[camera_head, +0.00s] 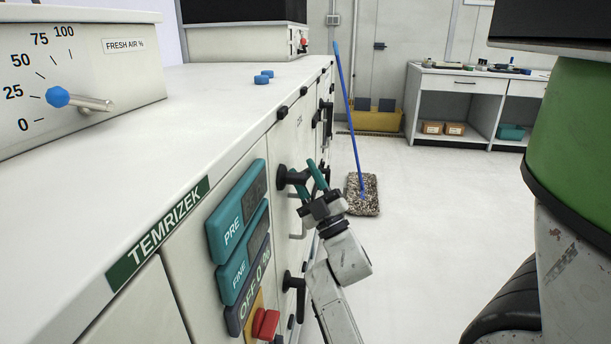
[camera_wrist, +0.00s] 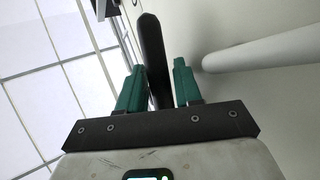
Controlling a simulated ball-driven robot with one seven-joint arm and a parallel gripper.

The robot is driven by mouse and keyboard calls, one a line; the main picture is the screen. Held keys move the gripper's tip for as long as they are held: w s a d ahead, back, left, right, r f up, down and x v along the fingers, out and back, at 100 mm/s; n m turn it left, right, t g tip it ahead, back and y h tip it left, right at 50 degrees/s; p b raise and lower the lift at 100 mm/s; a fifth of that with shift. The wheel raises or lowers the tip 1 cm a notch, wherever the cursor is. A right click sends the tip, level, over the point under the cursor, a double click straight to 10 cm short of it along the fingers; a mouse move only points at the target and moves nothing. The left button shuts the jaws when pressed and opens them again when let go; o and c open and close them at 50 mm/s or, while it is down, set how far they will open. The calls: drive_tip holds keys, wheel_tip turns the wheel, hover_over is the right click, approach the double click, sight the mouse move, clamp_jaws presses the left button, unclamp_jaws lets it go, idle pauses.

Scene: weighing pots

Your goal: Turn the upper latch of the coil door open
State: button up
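The upper latch (camera_head: 292,178) is a black handle on the cream coil door (camera_head: 289,230) of the long machine in the head view. My gripper (camera_head: 312,176), with teal fingers, is right at this latch. In the wrist view, the dark latch bar (camera_wrist: 152,50) runs between the two fingers of my gripper (camera_wrist: 157,78). The fingers stand apart with the bar between them; I cannot tell whether either touches it. A lower black latch (camera_head: 292,283) is on the same front, below my gripper. The upper latch is partly hidden by the fingers in the head view.
A pale bar handle (camera_head: 299,229) sits below the upper latch; a pale rod (camera_wrist: 262,48) is close to the right finger.

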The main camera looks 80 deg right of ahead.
drive_tip(key=v, duration=1)
drive_tip(key=shift+f, duration=0.25)
drive_tip(key=shift+s+a, duration=0.1)
